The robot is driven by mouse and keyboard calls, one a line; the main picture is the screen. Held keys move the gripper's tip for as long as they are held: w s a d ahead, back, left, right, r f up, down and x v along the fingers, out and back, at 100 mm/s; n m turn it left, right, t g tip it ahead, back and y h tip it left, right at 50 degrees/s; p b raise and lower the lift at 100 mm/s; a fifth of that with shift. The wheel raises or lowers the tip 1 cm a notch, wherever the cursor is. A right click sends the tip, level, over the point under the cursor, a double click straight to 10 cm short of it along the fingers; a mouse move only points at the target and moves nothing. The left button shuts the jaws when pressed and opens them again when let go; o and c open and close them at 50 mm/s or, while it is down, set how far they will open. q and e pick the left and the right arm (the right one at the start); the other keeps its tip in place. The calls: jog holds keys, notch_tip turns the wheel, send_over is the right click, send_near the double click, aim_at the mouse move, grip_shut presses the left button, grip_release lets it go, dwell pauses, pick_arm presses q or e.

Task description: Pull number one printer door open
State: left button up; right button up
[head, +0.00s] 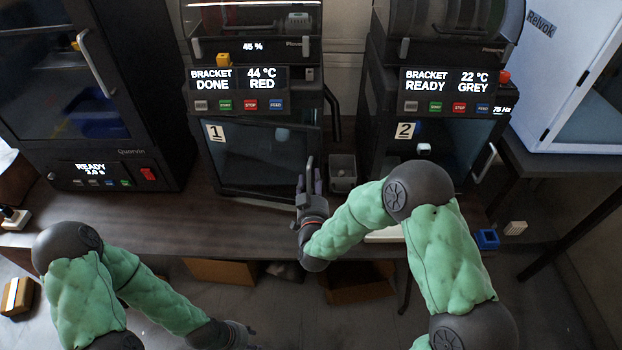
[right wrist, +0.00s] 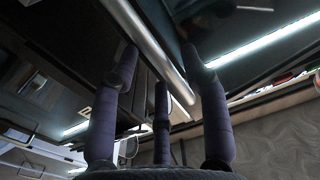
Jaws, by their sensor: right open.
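The number one printer (head: 252,50) stands mid-table, its display reading "BRACKET DONE", "44 °C RED". Its dark glass door (head: 258,160) carries the "1" label and looks shut or nearly so. My right gripper (head: 309,180) is at the door's right edge, by the upright handle (head: 311,163). In the right wrist view the open fingers (right wrist: 160,75) stand on both sides of a silver bar (right wrist: 150,50); I cannot tell whether they touch it. My left gripper (head: 240,335) is low at the bottom edge, away from the printer, its fingers too unclear to read.
The number two printer (head: 440,40) stands to the right, with a white block (head: 424,148) in its chamber. A small grey bin (head: 342,172) sits between the printers. A large dark printer (head: 90,80) stands left. The table (head: 160,215) is clear before the number one printer.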

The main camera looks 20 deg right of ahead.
jog(key=shift+x, duration=1)
grip_shut()
jog(key=shift+s, duration=0.1)
